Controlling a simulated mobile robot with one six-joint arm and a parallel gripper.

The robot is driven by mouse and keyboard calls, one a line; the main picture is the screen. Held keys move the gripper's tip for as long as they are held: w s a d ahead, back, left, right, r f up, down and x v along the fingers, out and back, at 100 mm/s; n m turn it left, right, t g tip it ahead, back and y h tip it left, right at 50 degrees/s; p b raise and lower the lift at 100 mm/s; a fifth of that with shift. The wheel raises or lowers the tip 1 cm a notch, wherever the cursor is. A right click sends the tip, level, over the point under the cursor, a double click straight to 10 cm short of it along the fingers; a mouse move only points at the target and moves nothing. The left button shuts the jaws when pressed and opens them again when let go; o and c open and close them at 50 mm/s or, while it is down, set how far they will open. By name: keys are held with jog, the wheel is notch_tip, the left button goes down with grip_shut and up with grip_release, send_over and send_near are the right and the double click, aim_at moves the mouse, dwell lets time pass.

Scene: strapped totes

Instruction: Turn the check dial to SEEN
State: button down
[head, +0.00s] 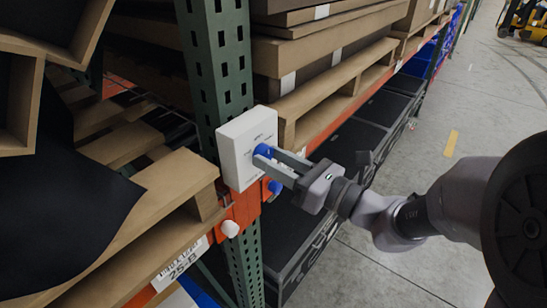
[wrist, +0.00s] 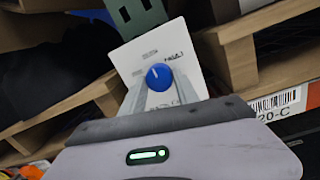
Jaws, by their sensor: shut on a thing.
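The check dial is a blue round knob (head: 262,150) on the face of a white box (head: 236,140) fixed to a green rack upright. My gripper (head: 266,158) reaches in from the right, with its two grey fingers shut on the knob. In the wrist view, the dial (wrist: 158,76) shows a white pointer line aimed up and slightly left. Small dark lettering surrounds it on the white face (wrist: 185,58). The lettering is too small and tilted to read surely, and the fingers hide its lower part.
A green perforated upright (head: 215,50) carries the box. Wooden pallets (head: 165,195) flank the upright. Black bins (head: 345,150) stand behind.

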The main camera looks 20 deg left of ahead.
dwell(0.3)
jog(key=c, duration=0.9)
grip_release()
jog(key=b+v, duration=0.5)
jog(key=v, duration=1.2)
jog(key=shift+s+d+b, duration=0.15)
jog(key=shift+d+b, duration=0.15)
